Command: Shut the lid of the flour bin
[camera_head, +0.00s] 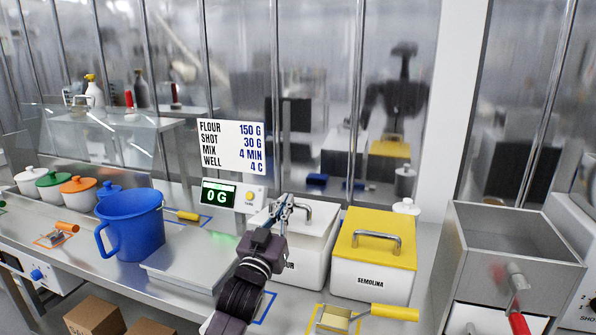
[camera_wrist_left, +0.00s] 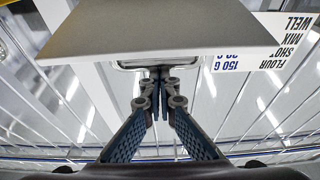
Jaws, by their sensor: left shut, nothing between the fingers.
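The white flour bin (camera_head: 313,265) stands on the counter, its label partly hidden behind my left arm. Its white lid (camera_head: 320,220) with a metal handle (camera_head: 303,208) is at the top of the bin; I cannot tell whether it is fully seated. My left gripper (camera_head: 284,204) is at the handle's left end, fingers together and empty. In the left wrist view the shut fingertips (camera_wrist_left: 160,73) are close to a metal handle (camera_wrist_left: 128,65) below a pale panel (camera_wrist_left: 150,28); contact is unclear. My right gripper is not in view.
The yellow-lidded semolina bin (camera_head: 372,258) stands close on the right. A scale display (camera_head: 222,194) and a blue jug (camera_head: 131,224) are to the left. A yellow-handled scoop (camera_head: 365,314) lies in front. A grey metal hopper (camera_head: 510,255) is at the right.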

